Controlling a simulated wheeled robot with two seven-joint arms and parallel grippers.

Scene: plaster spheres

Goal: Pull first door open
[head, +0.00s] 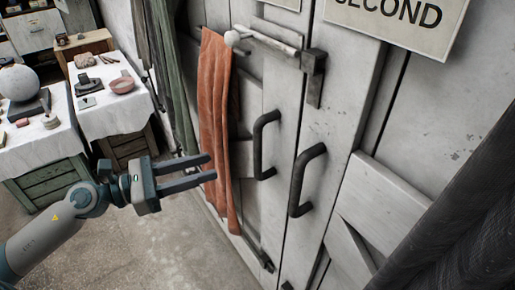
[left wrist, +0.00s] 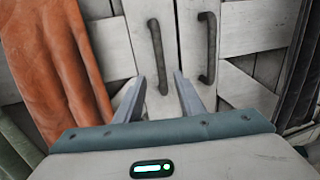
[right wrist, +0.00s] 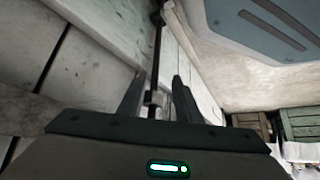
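White wooden doors fill the middle and right of the head view. A dark left handle (head: 260,145) and a dark right handle (head: 303,180) sit on either side of a seam. The left wrist view also shows the left handle (left wrist: 157,58) and the right handle (left wrist: 208,48). My left gripper (head: 211,167) is open and empty, in front of the orange cloth in the head view. Its fingers point at the handles and appear apart from them. My right gripper (right wrist: 159,77) is open and empty in the right wrist view, and is outside the head view.
A sign reading SECOND (head: 395,22) hangs at right; another sign (head: 281,3) is cut off. A pale bar (head: 270,44) and dark bracket (head: 314,64) cross the doors above the handles. Orange cloth (head: 214,90) hangs left of the handles. White-clothed tables (head: 110,118) stand left.

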